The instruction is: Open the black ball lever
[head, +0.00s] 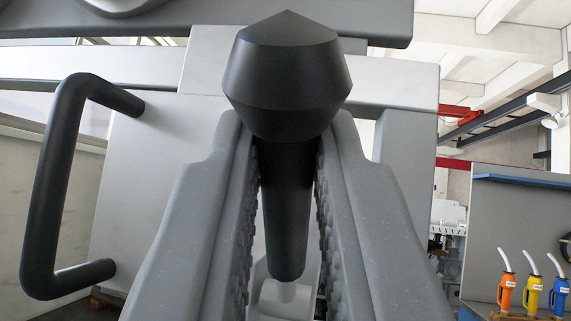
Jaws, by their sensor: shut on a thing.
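The black ball lever (286,75) stands upright in the middle of the head view, with a faceted black knob on top and a black shaft below. The shaft runs down to a light grey stub at the bottom. My gripper (286,150) has one grey finger on each side of the lever, just under the knob. The fingers are shut on the lever, their ridged inner pads facing the shaft. The lower part of the lever's mount is partly hidden between the fingers.
A black bent handle (62,170) sticks out from a grey panel (150,190) at the left. A grey beam (200,20) crosses the top. At the far right, several coloured jugs (531,291) stand before a grey board with a blue shelf (525,182).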

